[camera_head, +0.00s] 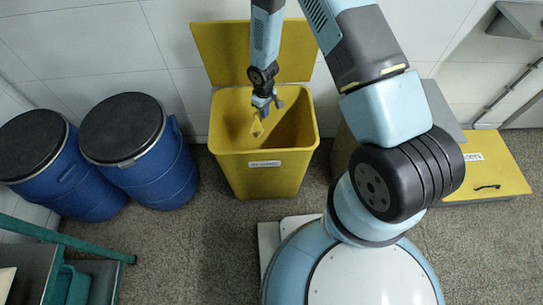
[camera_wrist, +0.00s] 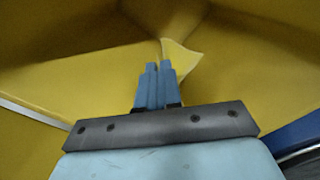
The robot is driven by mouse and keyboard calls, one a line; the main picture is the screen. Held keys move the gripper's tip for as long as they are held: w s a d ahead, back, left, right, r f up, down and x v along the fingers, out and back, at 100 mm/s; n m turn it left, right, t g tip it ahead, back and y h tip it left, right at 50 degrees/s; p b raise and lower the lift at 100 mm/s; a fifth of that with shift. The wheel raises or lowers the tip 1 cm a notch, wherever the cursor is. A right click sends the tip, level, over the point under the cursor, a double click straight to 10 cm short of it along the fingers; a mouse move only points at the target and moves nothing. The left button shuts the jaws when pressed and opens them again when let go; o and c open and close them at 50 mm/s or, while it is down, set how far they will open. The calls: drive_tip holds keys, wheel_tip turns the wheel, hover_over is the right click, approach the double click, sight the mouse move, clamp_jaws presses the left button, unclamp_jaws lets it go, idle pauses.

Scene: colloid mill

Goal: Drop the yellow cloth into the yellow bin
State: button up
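The yellow bin (camera_head: 262,175) stands open on the floor, its lid (camera_head: 228,45) raised against the wall behind it. My gripper (camera_head: 263,108) points down into the bin's mouth. The small yellow cloth (camera_head: 257,128) hangs just below my gripper, inside the bin's opening. In the wrist view, my gripper's blue fingers (camera_wrist: 158,66) are close together, with the pale yellow cloth (camera_wrist: 180,58) at their tips. The yellow bin walls (camera_wrist: 75,75) surround them. The fingers partly hide the cloth, so the exact grip is hard to see.
Two blue drums with black lids (camera_head: 125,130) (camera_head: 35,150) stand left of the bin. A green-framed table (camera_head: 50,235) is at lower left. A low yellow box (camera_head: 490,165) lies at right. Bare floor (camera_head: 190,245) is free in front of the bin.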

drive_tip(key=o, duration=1.8)
drive_tip(key=shift+c, duration=0.2)
drive_tip(key=shift+r, duration=0.1)
wheel_tip(320, 180, up, 5)
drive_tip(key=shift+r, duration=0.2)
wheel_tip(320, 180, up, 14)
drive_tip(key=shift+f, duration=0.15)
idle(0.6)
idle(0.4)
